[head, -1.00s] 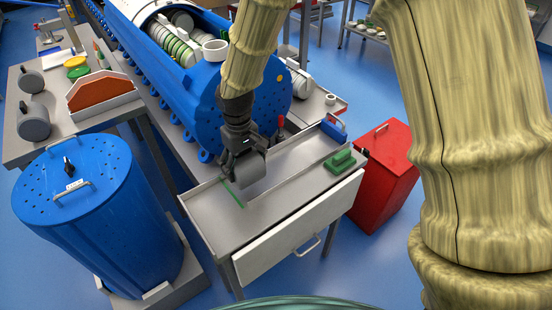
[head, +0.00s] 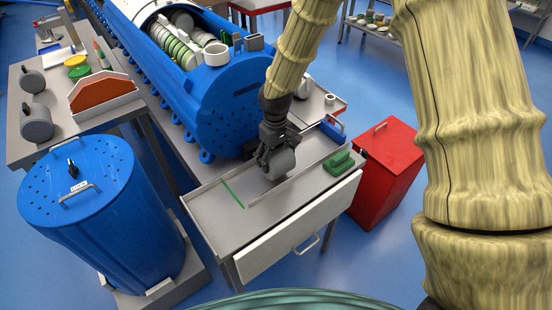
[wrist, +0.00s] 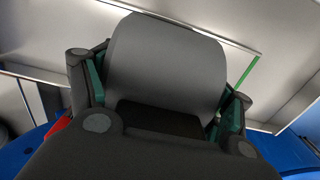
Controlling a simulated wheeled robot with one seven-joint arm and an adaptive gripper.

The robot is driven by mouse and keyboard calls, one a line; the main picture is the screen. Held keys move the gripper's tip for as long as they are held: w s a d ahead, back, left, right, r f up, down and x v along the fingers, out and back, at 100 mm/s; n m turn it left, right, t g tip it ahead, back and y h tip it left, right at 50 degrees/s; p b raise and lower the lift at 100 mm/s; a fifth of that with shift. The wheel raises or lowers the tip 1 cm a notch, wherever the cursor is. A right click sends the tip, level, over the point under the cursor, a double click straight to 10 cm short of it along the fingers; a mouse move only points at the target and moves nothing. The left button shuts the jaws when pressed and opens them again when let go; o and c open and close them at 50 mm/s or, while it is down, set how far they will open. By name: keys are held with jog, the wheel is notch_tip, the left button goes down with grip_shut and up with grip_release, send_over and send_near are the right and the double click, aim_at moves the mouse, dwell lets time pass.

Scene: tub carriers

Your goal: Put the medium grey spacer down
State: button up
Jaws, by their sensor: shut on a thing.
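My gripper (head: 266,158) is shut on the medium grey spacer (head: 279,164), a short grey cylinder. It is over the grey bench top (head: 218,207), toward its back edge. In the wrist view the spacer (wrist: 165,62) fills the middle between the two green-padded fingers (wrist: 160,97). I cannot tell whether the spacer's lower side touches the bench top. A thin green line (head: 233,194) is marked on the bench to the left of the spacer.
The blue drum-ended vessel (head: 232,113) stands close behind. A red bin (head: 384,169) is at right, a blue barrel (head: 75,190) at left. The bench's left part is clear.

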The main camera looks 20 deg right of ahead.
jog(key=shift+f, duration=0.9)
jog(key=shift+a+f, duration=0.1)
jog(key=shift+f, duration=0.05)
jog(key=o, duration=1.4)
jog(key=shift+c, duration=0.2)
